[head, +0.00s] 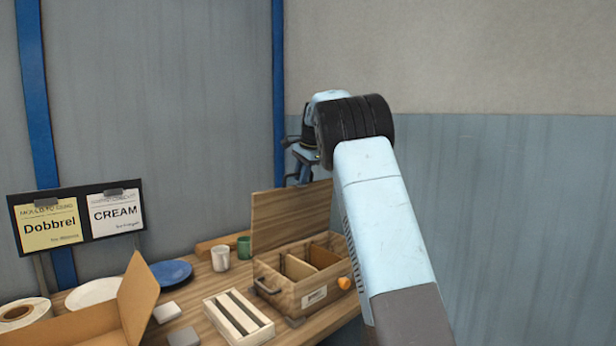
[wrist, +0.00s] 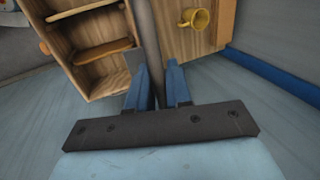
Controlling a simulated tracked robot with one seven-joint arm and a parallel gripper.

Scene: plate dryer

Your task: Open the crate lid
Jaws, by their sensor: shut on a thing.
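The wooden crate (head: 318,300) stands on the table in the head view, with dividers inside and a pale label on its front. Its wooden lid (head: 278,215) stands up steeply at the crate's back, and the inside is uncovered. My gripper (head: 299,180) is at the lid's top edge, toward its right end. In the wrist view the two blue fingers of my gripper (wrist: 158,88) are on either side of the lid, a dark strip seen edge-on (wrist: 150,45). The crate's open inside (wrist: 85,45) shows to the left of it.
A yellow mug (wrist: 195,18) stands on the table beyond the lid. A white mug (head: 220,258) and a green mug (head: 244,246) are left of it. A blue plate (head: 171,272), a slatted wooden tray (head: 238,318) and an open cardboard box (head: 138,296) crowd the left. A wall is behind.

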